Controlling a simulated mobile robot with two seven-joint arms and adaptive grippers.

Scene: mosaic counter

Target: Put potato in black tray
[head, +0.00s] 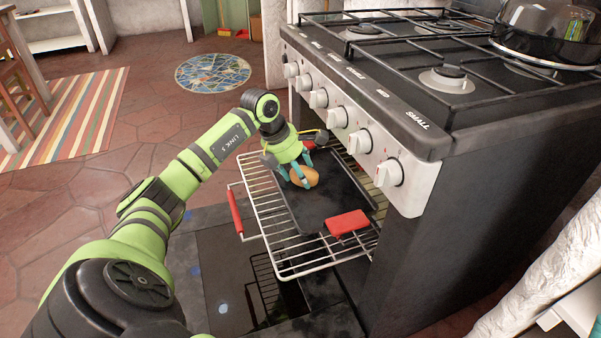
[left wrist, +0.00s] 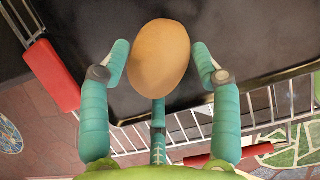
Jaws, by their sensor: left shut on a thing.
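The potato (head: 305,177) is brown and rounded, and my left gripper (head: 299,180) is shut on it. In the left wrist view the potato (left wrist: 158,60) sits between the teal fingers of my left gripper (left wrist: 160,72). The black tray (head: 325,200) lies on a wire oven rack under the gripper and potato. It has red handles at its ends. The tray also fills much of the left wrist view (left wrist: 250,40). I cannot tell whether the potato touches the tray. My right gripper is not in view.
The wire rack (head: 262,200) is pulled out of the oven, above the lowered oven door (head: 215,270). The stove's knobs and front edge (head: 340,117) overhang close to the tray's right side. A glass pot (head: 550,35) stands on the stove top. Open floor lies to the left.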

